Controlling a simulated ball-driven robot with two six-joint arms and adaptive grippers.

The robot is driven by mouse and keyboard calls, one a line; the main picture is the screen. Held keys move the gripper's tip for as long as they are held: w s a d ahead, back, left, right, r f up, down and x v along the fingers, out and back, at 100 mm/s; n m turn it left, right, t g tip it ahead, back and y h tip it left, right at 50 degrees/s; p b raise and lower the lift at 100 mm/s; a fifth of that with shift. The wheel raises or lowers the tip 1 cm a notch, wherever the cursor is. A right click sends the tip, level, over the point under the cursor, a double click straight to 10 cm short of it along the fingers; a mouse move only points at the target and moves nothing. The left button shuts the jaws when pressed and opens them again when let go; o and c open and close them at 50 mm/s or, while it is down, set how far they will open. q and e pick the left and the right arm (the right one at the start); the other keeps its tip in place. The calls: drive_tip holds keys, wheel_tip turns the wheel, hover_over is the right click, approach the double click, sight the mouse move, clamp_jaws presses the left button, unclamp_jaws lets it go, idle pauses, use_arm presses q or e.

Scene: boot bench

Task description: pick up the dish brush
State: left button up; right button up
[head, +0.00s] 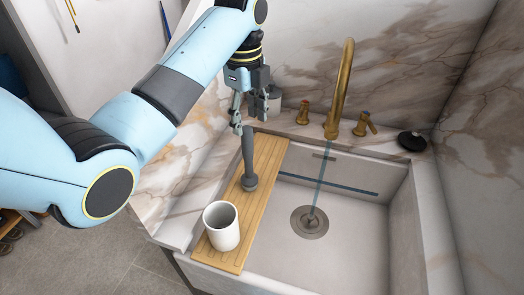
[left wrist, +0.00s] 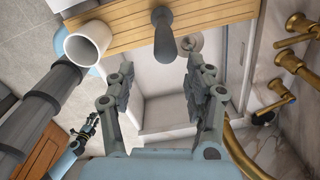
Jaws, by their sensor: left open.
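The dish brush (head: 248,158) is dark grey and looks upright on the wooden board (head: 263,200), its round head down and its handle up. My left gripper (head: 248,121) is open just above and behind the handle top, its fingers pointing down. In the left wrist view the brush (left wrist: 163,42) shows ahead of the gap between the open fingertips (left wrist: 160,66), with nothing held. Contact with the handle cannot be told. What seems to be my right gripper (left wrist: 90,122) is small at the lower left of the wrist view; its jaws are unclear.
A white mug (head: 222,230) stands on the board in front of the brush. A brass faucet (head: 341,85) and handles stand behind the sink (head: 350,225), with water falling to the drain. A grey pot (head: 274,101) stands behind my gripper. A black disc (head: 411,140) lies on the right ledge.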

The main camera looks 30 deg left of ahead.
sight(250, 129)
use_arm(q)
drive_tip(key=shift+w+r, duration=0.15)
drive_tip(key=shift+w, duration=0.2)
wheel_tip(250, 129, down, 4)
drive_tip(key=shift+f, duration=0.25)
drive_tip(key=shift+a+f, duration=0.1)
drive_tip(key=shift+f, duration=0.2)
drive_tip(key=f, duration=0.2)
drive_tip(key=a+f+p, duration=0.1)
drive_tip(key=f, duration=0.1)
drive_tip(key=shift+f, duration=0.6)
drive_tip(key=shift+c, duration=1.3)
drive_tip(key=c, duration=0.7)
clamp_jaws()
use_arm(e)
drive_tip(key=shift+s+r, duration=0.2)
drive_tip(key=shift+s, duration=0.3)
drive_tip(key=shift+s+r, duration=0.15)
drive_tip(key=shift+s, duration=0.35)
